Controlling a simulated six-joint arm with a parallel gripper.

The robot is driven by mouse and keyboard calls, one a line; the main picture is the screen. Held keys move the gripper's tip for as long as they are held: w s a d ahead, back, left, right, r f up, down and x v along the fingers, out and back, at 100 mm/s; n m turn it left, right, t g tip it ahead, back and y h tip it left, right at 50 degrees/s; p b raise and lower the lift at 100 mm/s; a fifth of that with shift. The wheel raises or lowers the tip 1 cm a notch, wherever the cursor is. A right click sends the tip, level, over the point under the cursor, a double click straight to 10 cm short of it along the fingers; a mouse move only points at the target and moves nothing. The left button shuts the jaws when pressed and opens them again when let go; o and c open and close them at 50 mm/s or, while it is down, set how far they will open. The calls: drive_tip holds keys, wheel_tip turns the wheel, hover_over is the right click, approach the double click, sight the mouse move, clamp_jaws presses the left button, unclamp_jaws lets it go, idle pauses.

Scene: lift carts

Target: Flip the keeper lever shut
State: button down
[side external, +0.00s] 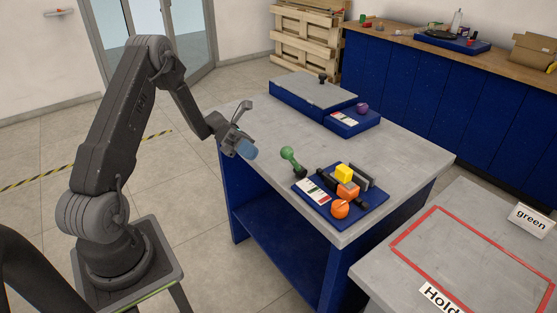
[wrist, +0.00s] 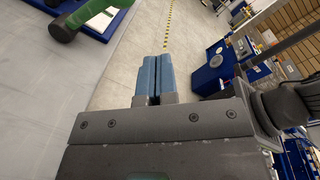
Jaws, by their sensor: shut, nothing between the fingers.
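A blue fixture plate (side external: 318,210) sits on the near part of the grey table. A green-knobbed lever (side external: 290,156) leans up and left at its far left corner. An orange round knob (side external: 340,209) is at its near edge. An orange block (side external: 347,190), a yellow block (side external: 343,173) and dark bars stand on it. I cannot tell which part is the keeper lever. My gripper (side external: 248,150) is shut and empty, left of the green lever and apart from it, near the table's left edge. The wrist view shows its blue fingertips (wrist: 153,76) together and the green lever (wrist: 72,22) at upper left.
A second blue unit (side external: 352,123) with a purple knob (side external: 362,108) stands farther back, beside a grey-topped blue block (side external: 312,90). The table (side external: 260,124) is bare around my gripper. A side table with a red outline (side external: 470,237) is at right.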

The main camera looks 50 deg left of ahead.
drive_tip(key=a+f+n+t+h, duration=0.2)
drive_tip(key=a+f+n+t, duration=0.3)
drive_tip(key=f+n, duration=0.1)
drive_tip(key=shift+s+a+f+n+t, duration=0.15)
drive_tip(key=shift+s+a+n+t, duration=0.15)
drive_tip(key=shift+a, duration=0.1)
drive_tip(key=shift+w+d, duration=0.1)
approach(293, 161)
drive_tip(key=s+d, duration=0.2)
drive_tip(key=d, duration=0.3)
drive_tip(key=shift+w+d+r, duration=0.1)
drive_tip(key=shift+w+r, duration=0.05)
drive_tip(key=shift+w, duration=0.35)
drive_tip(key=shift+w+d+r, duration=0.1)
drive_tip(key=shift+w+r, duration=0.05)
drive_tip(key=shift+w, duration=0.35)
drive_tip(key=shift+w+d+r, duration=0.15)
drive_tip(key=shift+w+r, duration=0.05)
drive_tip(key=shift+w, duration=0.1)
drive_tip(key=shift+w+r, duration=0.15)
drive_tip(key=shift+w, duration=0.15)
drive_tip(key=shift+w+r+n+y, duration=0.15)
drive_tip(key=shift+n+y, duration=0.25)
drive_tip(key=shift+n, duration=0.4)
